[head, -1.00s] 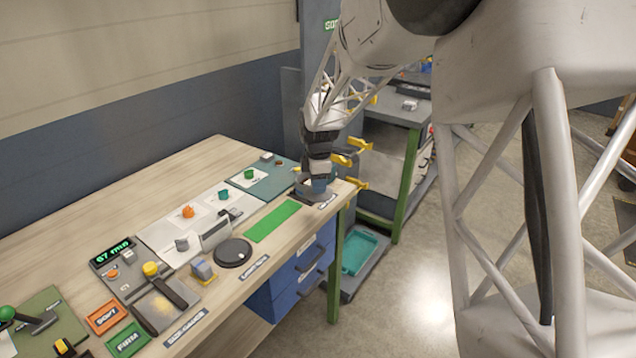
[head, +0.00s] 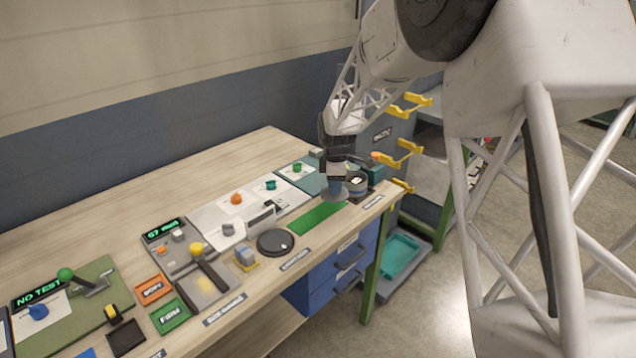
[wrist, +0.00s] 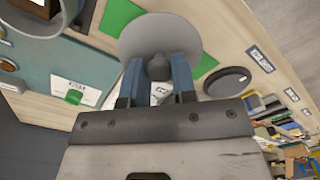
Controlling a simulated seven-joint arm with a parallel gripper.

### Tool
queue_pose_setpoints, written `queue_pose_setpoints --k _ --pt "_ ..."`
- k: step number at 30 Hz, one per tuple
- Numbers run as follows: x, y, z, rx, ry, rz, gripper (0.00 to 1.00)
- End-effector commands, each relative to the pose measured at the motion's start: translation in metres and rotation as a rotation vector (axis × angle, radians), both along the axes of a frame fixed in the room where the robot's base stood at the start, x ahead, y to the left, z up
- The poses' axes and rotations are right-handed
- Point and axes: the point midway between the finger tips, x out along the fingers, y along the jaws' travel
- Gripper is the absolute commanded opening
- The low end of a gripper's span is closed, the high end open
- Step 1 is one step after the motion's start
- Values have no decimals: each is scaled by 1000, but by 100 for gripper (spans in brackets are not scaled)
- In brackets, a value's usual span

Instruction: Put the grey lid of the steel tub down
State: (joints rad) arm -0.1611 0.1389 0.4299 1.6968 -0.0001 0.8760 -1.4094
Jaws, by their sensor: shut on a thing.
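My gripper (head: 335,184) is shut on the dark knob (wrist: 158,67) of the grey lid (wrist: 187,30), with a blue finger on each side of it. In the head view the lid (head: 331,196) hangs under my gripper, close to the far end of the green mat (head: 312,221). The gap beneath it is hard to judge. The steel tub (head: 357,185) stands uncovered just right of the lid, with something pale inside. In the wrist view the lid covers part of the green mat (wrist: 205,66).
A white board (head: 236,212) with small coloured pieces lies behind. The bench's front edge is near the mat.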

Motion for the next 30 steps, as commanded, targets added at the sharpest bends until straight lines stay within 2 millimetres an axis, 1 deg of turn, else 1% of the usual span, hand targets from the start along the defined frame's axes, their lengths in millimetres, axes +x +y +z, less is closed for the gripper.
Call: queue_pose_setpoints --k 1,3,6,20,25,30 --pt "3 9 -3 0 0 3 3" --pt "5 16 -7 0 1 2 3" --pt "8 22 -9 0 0 1 3" --pt "10 24 -9 0 0 0 3" --pt "20 26 -11 0 0 0 3" --pt "40 30 -12 0 1 0 3"
